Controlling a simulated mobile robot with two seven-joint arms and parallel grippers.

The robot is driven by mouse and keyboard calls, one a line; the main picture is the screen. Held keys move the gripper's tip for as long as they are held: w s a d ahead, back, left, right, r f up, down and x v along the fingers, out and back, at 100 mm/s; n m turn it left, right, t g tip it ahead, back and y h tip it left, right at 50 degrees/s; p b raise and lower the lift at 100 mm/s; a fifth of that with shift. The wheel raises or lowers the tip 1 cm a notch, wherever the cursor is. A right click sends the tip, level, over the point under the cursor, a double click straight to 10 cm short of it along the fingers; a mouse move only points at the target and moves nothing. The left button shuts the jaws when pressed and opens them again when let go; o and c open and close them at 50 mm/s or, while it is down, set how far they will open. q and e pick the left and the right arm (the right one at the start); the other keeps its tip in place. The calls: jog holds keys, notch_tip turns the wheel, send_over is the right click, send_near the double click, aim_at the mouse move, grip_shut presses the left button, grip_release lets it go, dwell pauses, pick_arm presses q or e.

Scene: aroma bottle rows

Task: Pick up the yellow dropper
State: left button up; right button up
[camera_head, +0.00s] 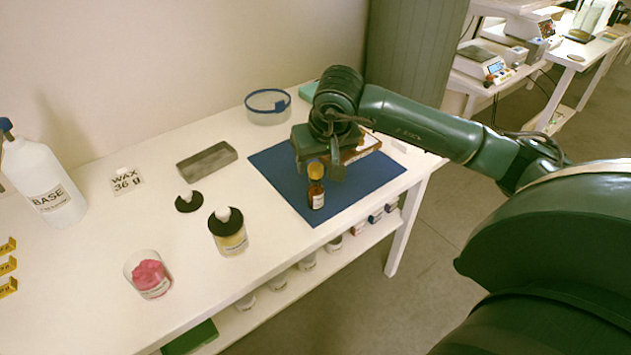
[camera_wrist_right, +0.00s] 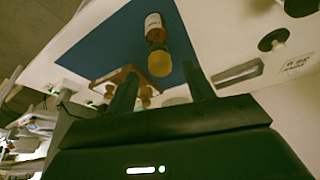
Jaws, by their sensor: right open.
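The yellow dropper (camera_head: 315,171) is the cap on a small amber bottle (camera_head: 316,194) with a white label. The bottle stands upright on the blue mat (camera_head: 275,164). My right gripper (camera_head: 318,166) is open at the dropper, with its fingers to either side in the picture. In the right wrist view the dropper (camera_wrist_right: 160,64) lies between the two open fingers (camera_wrist_right: 160,74), with a gap on each side. I cannot tell whether the fingers are level with it. My left gripper is not in view.
A wooden rack (camera_head: 362,151) with bottles stands on the mat behind my right gripper, partly hidden. The mat around the amber bottle is clear.

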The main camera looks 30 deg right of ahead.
aim_at(316, 166)
jog(key=shift+x, duration=2.8)
jog(key=shift+c, duration=0.3)
jog(key=shift+r, duration=0.1)
jog(key=c, duration=0.6)
